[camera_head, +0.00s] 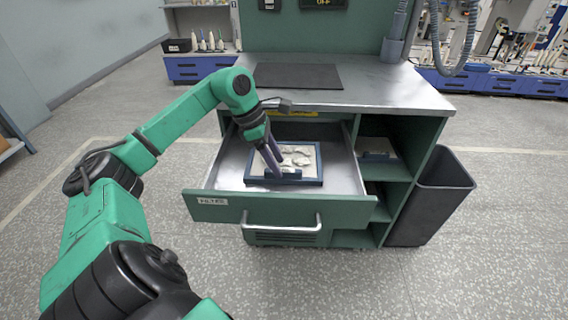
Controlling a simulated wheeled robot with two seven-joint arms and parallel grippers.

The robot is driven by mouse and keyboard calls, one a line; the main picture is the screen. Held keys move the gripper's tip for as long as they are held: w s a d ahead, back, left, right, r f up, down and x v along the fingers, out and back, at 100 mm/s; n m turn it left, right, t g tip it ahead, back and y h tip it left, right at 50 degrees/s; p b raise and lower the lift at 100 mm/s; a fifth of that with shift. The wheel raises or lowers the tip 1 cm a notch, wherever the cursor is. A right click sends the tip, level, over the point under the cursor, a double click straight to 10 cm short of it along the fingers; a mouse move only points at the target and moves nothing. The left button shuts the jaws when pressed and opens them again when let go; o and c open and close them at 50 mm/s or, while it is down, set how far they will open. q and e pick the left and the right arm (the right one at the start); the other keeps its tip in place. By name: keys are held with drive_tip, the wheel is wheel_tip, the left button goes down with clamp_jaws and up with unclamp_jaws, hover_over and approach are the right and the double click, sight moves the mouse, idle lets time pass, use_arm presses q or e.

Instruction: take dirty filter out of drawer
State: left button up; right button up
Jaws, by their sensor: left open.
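The drawer (343,184) of the workbench is pulled open, with a green front, a label and a bar handle. Inside it lies the dirty filter (313,182), a square with a dark blue frame and a pale, grey-stained middle. My left gripper (276,172) reaches down into the drawer from above. Its fingers are at the near left part of the filter frame and hide some of it. The gripper is open; whether it touches the frame I cannot tell. My right gripper is not in view.
The bench top (375,88) holds a dark mat (298,76). Right of the drawer are open shelves, one holding another framed filter (376,156). A dark bin (432,200) stands at the right of the bench. The floor in front is clear.

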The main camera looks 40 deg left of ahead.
use_arm(q)
drive_tip(key=shift+x, duration=1.55)
drive_tip(key=shift+f, duration=0.1)
clamp_jaws()
